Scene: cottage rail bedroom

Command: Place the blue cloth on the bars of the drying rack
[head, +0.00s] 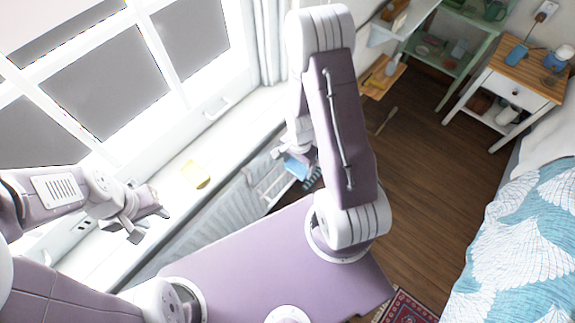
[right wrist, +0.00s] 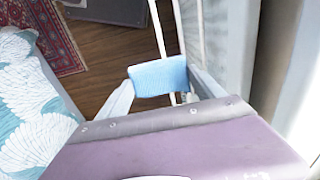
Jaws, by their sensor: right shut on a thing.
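The blue cloth (head: 297,168) is in my right gripper (head: 298,160), beside the window sill in the head view, partly hidden by my arm. In the right wrist view the cloth (right wrist: 158,77) spans the space between the two fingers. The drying rack (head: 264,186) has thin white bars and stands by the wall below the sill. Its bars (right wrist: 158,28) pass behind the cloth in the right wrist view; I cannot tell whether the cloth touches them. My left gripper (head: 140,222) is near the sill, empty, with its fingers apart.
A yellow cloth (head: 196,174) lies on the white window sill (head: 165,190). A radiator (head: 225,207) is below the sill. A bed (head: 525,245) is at the right, with a nightstand (head: 515,90) and green shelf (head: 450,45) behind.

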